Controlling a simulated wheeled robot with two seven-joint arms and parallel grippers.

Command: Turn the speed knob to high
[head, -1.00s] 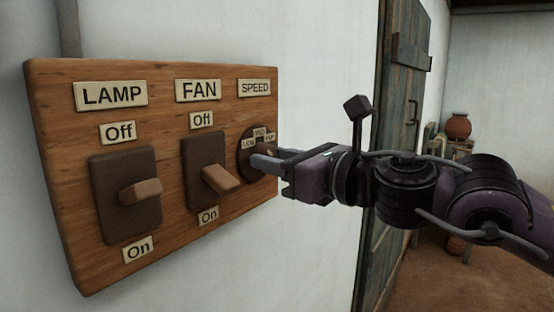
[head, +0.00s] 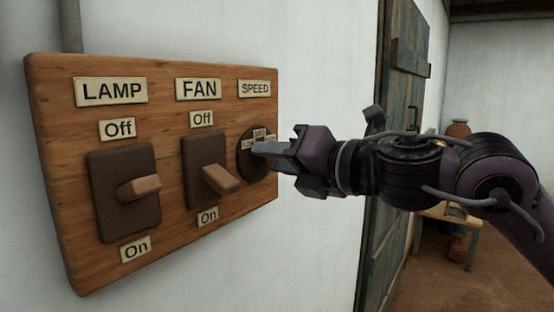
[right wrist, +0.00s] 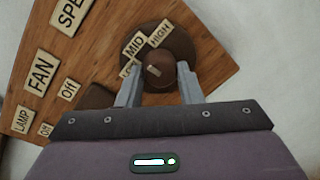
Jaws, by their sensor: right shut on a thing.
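The speed knob sits on a round dark dial plate (head: 251,168) under the SPEED label (head: 255,89) at the right end of a wooden switch board. My right gripper (head: 263,149) reaches it from the right and hides most of the knob in the head view. In the right wrist view, the brown knob (right wrist: 158,72) is between the two fingers of my right gripper (right wrist: 160,84), which are shut on it. A pale mark (right wrist: 153,71) shows on the knob. The MID label (right wrist: 135,45) and HIGH label (right wrist: 160,33) are clear; the LOW label is partly hidden. My left gripper is out of view.
The wooden board (head: 62,240) also carries a lamp switch (head: 139,189) and a fan switch (head: 219,180), the fan lever close to my right gripper's left. A wooden door (head: 385,200) stands behind my right arm. A clay pot (head: 458,129) is farther back.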

